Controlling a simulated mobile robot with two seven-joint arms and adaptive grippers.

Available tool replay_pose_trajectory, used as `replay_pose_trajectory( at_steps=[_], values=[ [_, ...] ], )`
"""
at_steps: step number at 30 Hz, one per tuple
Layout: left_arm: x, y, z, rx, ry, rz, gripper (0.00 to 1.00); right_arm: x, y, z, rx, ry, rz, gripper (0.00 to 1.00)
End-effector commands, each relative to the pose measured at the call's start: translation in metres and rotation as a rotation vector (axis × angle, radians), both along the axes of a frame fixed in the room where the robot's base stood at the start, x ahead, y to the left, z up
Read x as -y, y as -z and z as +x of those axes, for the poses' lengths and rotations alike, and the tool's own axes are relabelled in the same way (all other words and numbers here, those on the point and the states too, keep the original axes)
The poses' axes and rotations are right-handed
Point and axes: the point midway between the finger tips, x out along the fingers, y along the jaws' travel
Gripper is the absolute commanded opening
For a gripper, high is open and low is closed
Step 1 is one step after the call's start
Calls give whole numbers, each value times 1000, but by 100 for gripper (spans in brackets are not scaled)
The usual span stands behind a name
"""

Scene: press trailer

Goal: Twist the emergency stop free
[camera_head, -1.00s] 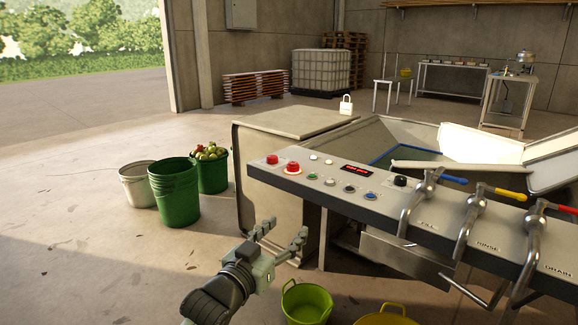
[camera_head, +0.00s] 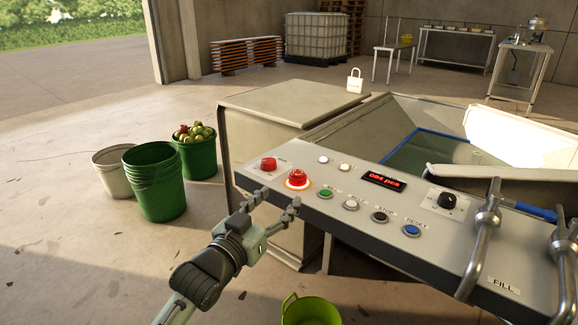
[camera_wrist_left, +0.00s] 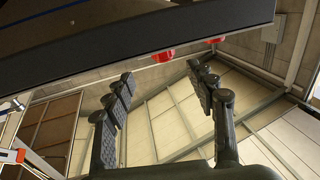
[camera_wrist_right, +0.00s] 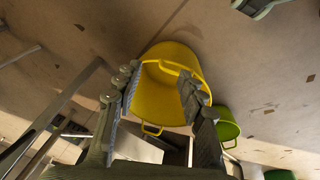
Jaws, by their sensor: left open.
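A red mushroom-shaped button with a glowing ring (camera_head: 298,178), which looks like the emergency stop, sits at the left end of the sloped grey control panel (camera_head: 330,215). A second red button (camera_head: 268,164) is to its left. My left gripper (camera_head: 276,203) is open and empty, with its fingertips just below the panel's front edge, apart from both buttons. In the left wrist view the red buttons peek past the dark panel edge, beyond my open fingers (camera_wrist_left: 160,88); most of each is hidden. My right gripper (camera_wrist_right: 157,85) is open above a yellow tub (camera_wrist_right: 165,95).
The panel also carries several small buttons, a red display (camera_head: 384,181), a black knob (camera_head: 447,201) and metal valve levers (camera_head: 485,235). A beige cabinet (camera_head: 290,103) with a padlock stands behind it. Green buckets (camera_head: 153,185) stand on the floor to the left.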

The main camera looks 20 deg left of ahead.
Motion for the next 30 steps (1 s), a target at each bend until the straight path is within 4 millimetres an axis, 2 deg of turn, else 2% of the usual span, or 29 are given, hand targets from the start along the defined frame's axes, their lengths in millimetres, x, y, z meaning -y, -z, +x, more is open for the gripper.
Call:
replay_pose_trajectory(
  at_steps=[6,15,19,24,30],
  values=[
    [1,0,8,0,0,0,56,0,1,-1,-2,0,0,40],
    [9,-1,54,1,0,0,56,0,6,-1,-4,1,4,40],
    [11,0,69,1,0,0,56,0,7,-1,-5,0,5,40],
    [12,0,77,0,1,0,56,-1,8,-1,-5,0,5,40],
    [12,0,77,0,0,0,56,-1,8,-1,-4,0,6,40]
  ],
)
